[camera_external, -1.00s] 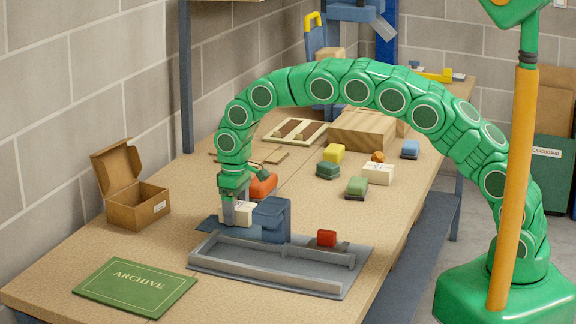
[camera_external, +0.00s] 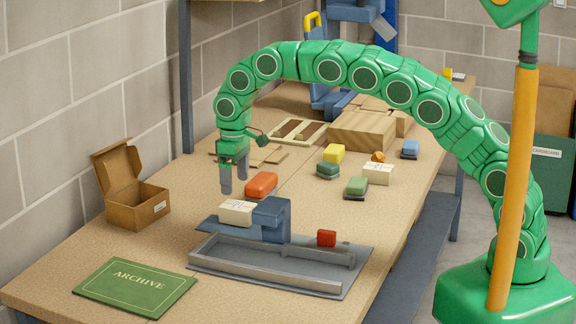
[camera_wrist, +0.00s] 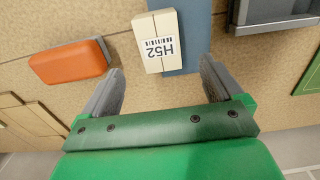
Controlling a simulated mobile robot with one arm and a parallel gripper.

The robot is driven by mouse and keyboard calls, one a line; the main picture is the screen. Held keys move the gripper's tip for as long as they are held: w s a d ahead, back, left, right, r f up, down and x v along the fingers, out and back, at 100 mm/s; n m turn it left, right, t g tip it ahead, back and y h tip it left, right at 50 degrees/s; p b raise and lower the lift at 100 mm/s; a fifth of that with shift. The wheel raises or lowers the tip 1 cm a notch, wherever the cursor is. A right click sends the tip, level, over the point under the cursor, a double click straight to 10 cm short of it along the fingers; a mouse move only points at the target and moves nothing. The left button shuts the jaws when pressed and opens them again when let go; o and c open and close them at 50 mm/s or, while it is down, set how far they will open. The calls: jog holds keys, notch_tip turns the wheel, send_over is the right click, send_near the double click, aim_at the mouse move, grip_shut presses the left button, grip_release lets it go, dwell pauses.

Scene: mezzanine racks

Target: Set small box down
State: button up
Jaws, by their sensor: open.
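The small cream box (camera_external: 237,212) rests on the flat blue plate (camera_external: 211,228) of the blue-grey fixture. In the wrist view the small box (camera_wrist: 159,40) shows its white label, reading H52, and lies on the blue surface (camera_wrist: 197,38). My gripper (camera_external: 234,185) is open and empty, raised above the table just behind the box. In the wrist view my gripper's fingers (camera_wrist: 160,90) stand wide apart, with the box beyond them and nothing between the tips.
An orange block (camera_external: 261,184) lies close to my gripper. An open cardboard box (camera_external: 140,207) stands left, and a green ARCHIVE board (camera_external: 135,287) lies at the front.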

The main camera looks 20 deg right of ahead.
aim_at(238, 204)
jog(key=shift+r, duration=1.7)
jog(key=shift+o, duration=0.7)
dwell(2.8)
jog(key=w+d+r+m, duration=0.1)
jog(key=d+r+m, duration=0.4)
jog(key=d, duration=0.7)
jog(key=d+r+m, duration=0.3)
jog(key=d+m, duration=0.4)
jog(key=d, duration=0.5)
jog(key=w+d+r+m, duration=0.1)
jog(key=d+r+m, duration=0.4)
jog(key=d, duration=0.8)
notch_tip(238, 204, down, 11)
jog(key=m, duration=0.1)
jog(key=shift+a, duration=0.25)
